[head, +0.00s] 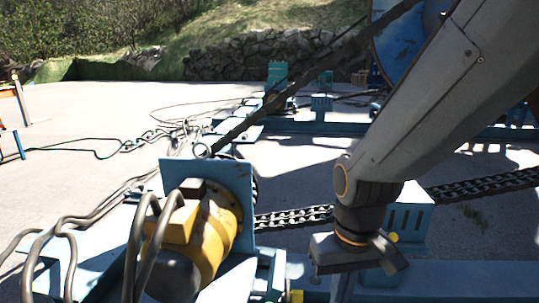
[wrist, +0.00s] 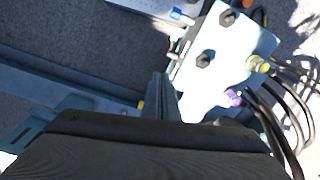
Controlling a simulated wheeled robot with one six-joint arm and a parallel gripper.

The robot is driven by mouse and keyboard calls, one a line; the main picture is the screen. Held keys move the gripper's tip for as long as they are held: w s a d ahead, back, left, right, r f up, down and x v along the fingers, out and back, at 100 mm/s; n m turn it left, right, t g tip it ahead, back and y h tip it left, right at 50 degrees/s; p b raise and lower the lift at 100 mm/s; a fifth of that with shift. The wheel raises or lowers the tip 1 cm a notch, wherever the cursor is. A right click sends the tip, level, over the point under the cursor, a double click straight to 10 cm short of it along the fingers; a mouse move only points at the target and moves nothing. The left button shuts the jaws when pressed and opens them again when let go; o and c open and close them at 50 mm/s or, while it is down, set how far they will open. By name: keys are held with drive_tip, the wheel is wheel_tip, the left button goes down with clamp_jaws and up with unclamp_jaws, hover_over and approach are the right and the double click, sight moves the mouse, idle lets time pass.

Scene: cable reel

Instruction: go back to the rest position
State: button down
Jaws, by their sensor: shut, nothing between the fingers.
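My gripper (head: 372,256) hangs at the end of my grey arm, right of centre in the head view, in front of a light-blue metal housing. In the wrist view my gripper (wrist: 163,97) points up from the bottom edge, with its narrow dark fingers together and nothing between them. The head view does not clearly show this box.
A chain (head: 292,218) runs behind my gripper. The blue reel (head: 396,42) is at the upper right. Cables (wrist: 285,125) hang from the box. Open pale ground (head: 85,108) lies at left.

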drive_tip(key=s+d+r+m+p, duration=0.1)
drive_tip(key=s+d+r+p, duration=0.1)
drive_tip(key=d+r+p, duration=0.4)
drive_tip(key=r+p, duration=0.1)
drive_tip(key=p, duration=0.2)
drive_tip(key=shift+d+r+m, duration=0.2)
drive_tip(key=shift+r+m, duration=0.1)
drive_tip(key=shift+r, duration=0.1)
idle(0.4)
